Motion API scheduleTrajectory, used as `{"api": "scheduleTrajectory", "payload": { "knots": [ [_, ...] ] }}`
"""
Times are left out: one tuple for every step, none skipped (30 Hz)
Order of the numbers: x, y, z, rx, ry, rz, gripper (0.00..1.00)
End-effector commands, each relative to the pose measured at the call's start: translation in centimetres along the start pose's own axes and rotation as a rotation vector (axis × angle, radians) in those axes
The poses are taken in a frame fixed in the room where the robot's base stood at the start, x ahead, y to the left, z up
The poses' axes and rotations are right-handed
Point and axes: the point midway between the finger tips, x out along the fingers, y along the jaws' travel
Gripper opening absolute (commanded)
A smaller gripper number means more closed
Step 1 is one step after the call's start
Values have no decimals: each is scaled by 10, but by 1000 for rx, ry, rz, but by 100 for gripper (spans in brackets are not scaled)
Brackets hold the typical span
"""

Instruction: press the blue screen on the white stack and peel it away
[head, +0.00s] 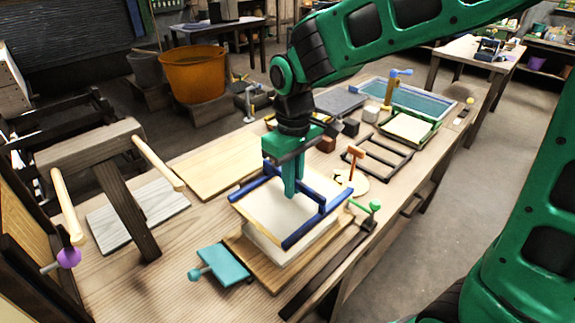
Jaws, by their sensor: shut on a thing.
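The blue screen (305,232) is a blue frame with a pale face and a raised bar across its middle. It lies over the white stack (272,250), close above or touching it; I cannot tell which. The stack sits on a brown wooden board (248,262) on the bench. My green gripper (293,193) points down from above and is shut on the raised bar. The fingers hide part of the bar, and the screen hides most of the stack's top.
The bench (175,285) carries a teal block with a knob (222,265) in front, a green-knobbed post (374,206) at right, a dark open rack (380,160) and a blue-green tray (410,97) behind. A wooden beam stand (90,145) is at left.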

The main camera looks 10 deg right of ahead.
Motion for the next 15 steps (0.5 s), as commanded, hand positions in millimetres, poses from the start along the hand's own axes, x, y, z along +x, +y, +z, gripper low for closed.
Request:
{"api": "scheduleTrajectory", "payload": {
  "knots": [
    [0, 0, 0, -1, 0, 0, 0],
    [0, 0, 0, -1, 0, 0, 0],
    [1, 0, 0, -1, 0, 0, 0],
    [3, 0, 0, 0, -1, 0, 0],
    [4, 0, 0, 0, -2, 0, 0],
    [6, 0, 0, 1, -2, 0, 0],
    [9, 1, 0, 1, -2, -1, 0],
    [11, 1, 0, 2, -2, -1, 0],
    [14, 2, 1, 3, -2, -1, 0],
    [17, 2, 1, 4, -2, -1, 0],
    [20, 3, 1, 5, -2, -1, 0],
    [24, 3, 1, 6, -2, -1, 0],
    [27, 4, 2, 6, -3, -1, 0],
    [31, 4, 2, 7, -4, -1, 0],
    [35, 4, 2, 7, -3, -1, 0]
  ]
}}
